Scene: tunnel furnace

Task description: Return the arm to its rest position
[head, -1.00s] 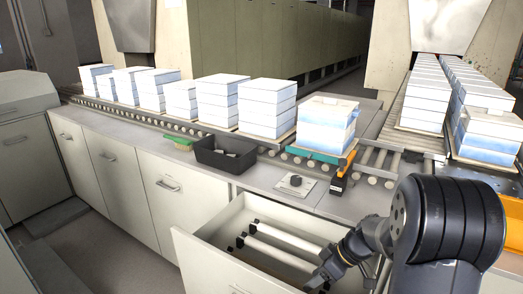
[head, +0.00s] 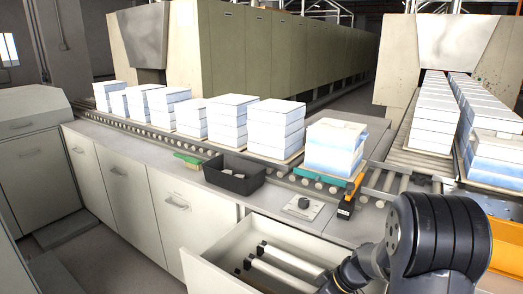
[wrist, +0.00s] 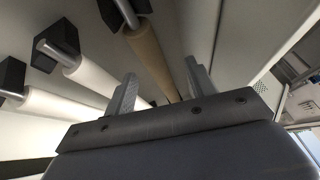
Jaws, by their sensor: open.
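My gripper (wrist: 160,88) shows in the wrist view with its two grey fingers apart and nothing between them. It points toward the rolls in the open drawer, a white roll (wrist: 85,80) and a brown roll (wrist: 150,58); I cannot tell the distance. In the head view my arm (head: 435,235) is bent at the lower right, its forward part reaching left and down over the drawer's right side. The gripper's fingers are not clear there.
The open drawer (head: 205,275) juts out from the cabinets and holds white rolls (head: 285,270). On the counter are a black bin (head: 235,183), a green brush (head: 188,160) and an orange-and-black tool (head: 347,205). Stacked white blocks (head: 277,125) line the roller conveyor.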

